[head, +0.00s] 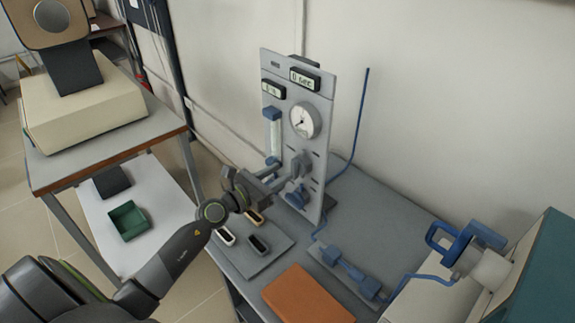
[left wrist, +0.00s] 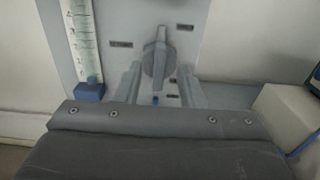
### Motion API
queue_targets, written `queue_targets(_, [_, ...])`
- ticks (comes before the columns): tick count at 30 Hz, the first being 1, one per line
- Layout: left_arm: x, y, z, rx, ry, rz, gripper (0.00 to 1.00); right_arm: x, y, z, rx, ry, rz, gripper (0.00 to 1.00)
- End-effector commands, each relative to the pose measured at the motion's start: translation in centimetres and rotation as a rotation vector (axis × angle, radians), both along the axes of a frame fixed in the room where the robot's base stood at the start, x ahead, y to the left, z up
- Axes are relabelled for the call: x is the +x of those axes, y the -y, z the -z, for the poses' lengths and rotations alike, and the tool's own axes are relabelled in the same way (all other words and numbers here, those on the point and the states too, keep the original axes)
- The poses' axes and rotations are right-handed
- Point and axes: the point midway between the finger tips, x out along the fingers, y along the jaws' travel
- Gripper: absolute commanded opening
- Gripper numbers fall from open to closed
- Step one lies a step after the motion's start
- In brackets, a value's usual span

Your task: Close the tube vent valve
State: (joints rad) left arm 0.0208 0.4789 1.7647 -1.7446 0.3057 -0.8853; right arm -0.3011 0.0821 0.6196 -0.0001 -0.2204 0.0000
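The grey upright panel (head: 285,120) stands on the bench and carries a grey knob (head: 301,165) with a blue knob (head: 297,196) below it. Which fitting is the tube vent valve I cannot tell. My left gripper (head: 283,181) is in front of the panel, close to the grey knob. In the left wrist view the grey knob (left wrist: 155,58) has an upright grip bar and lies between the two open fingers of the left gripper (left wrist: 157,72). The fingers look apart from the bar; whether they touch the panel I cannot tell. My right gripper is not in view.
The panel also bears a round gauge (head: 304,120), a flow tube (head: 273,134) and displays. On the bench lie an orange-brown block (head: 306,295) and a blue inline fitting (head: 350,270). A blue clamp (head: 450,241) sits at the tube end on the right. A green tray (head: 128,221) is at left.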

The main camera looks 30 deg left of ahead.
Motion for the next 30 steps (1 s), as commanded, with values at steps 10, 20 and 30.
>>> queue_targets(10, [3.4, 1.2, 0.0, -0.001, 0.000, 0.000, 0.35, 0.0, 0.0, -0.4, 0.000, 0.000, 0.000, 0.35])
queue_targets(20, [3.6, 1.3, 0.0, 0.000, 0.000, 0.000, 0.33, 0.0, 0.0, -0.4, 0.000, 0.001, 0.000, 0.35])
queue_targets(30, [3.6, 1.3, 0.0, 0.000, 0.000, 0.000, 0.00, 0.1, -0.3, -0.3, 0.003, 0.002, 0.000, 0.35])
